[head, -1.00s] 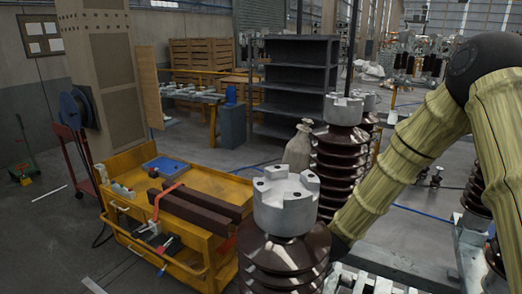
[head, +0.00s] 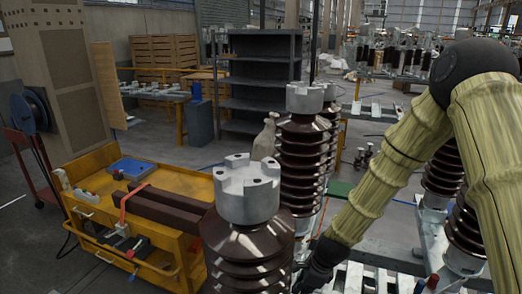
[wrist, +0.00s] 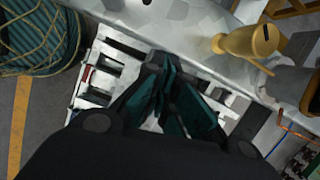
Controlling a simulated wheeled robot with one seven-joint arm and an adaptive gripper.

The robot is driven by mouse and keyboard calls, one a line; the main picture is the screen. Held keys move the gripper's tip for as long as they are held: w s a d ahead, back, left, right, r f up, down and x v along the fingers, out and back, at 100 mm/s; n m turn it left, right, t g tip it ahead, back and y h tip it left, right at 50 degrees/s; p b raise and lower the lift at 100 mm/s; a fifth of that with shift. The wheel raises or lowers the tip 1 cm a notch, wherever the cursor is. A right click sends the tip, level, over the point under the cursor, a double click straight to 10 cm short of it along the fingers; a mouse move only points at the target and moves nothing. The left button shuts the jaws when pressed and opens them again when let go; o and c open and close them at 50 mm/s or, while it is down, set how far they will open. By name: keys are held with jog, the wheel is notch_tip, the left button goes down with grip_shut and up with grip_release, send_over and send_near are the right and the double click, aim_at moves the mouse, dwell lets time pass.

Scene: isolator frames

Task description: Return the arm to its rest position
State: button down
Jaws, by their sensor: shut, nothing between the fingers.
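My arm, in ribbed pale yellow covering, comes down the right side of the head view and bends at a black elbow joint. Its black wrist end (head: 318,262) is low in the picture, beside and partly behind the near brown insulator (head: 247,235) with its grey metal cap. The fingers cannot be made out there. In the wrist view my gripper (wrist: 160,80) has its dark teal fingers together, with nothing held between them. It is over a pale slatted metal frame (wrist: 108,62); the gap to it is hard to judge.
A second brown insulator (head: 305,150) stands behind the near one. A yellow cart (head: 185,183) carrying dark bars is at left. A dark shelf (head: 262,75) stands behind. The wrist view shows a coil (wrist: 38,38) at left and a yellow bottle-like object (wrist: 248,42) at right.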

jog(key=s+d+f+n+h, duration=0.1)
jog(key=s+d+f+n, duration=0.2)
jog(key=s+f+n, duration=0.35)
jog(key=s+d+f+n+h, duration=0.1)
jog(key=s+d+f+n, duration=0.2)
jog(key=s+f, duration=0.55)
jog(key=s+d+f+n, duration=0.1)
jog(key=s+d+n, duration=0.1)
jog(key=s+n, duration=0.3)
jog(key=s+d+f+n+g+h, duration=0.1)
jog(key=s+n, duration=0.4)
jog(key=s, duration=0.9)
jog(key=shift+s+d+f, duration=0.15)
jog(key=shift+d+f, duration=0.35)
jog(key=shift+d, duration=0.1)
jog(key=shift+s+n, duration=0.1)
jog(key=shift+n, duration=0.15)
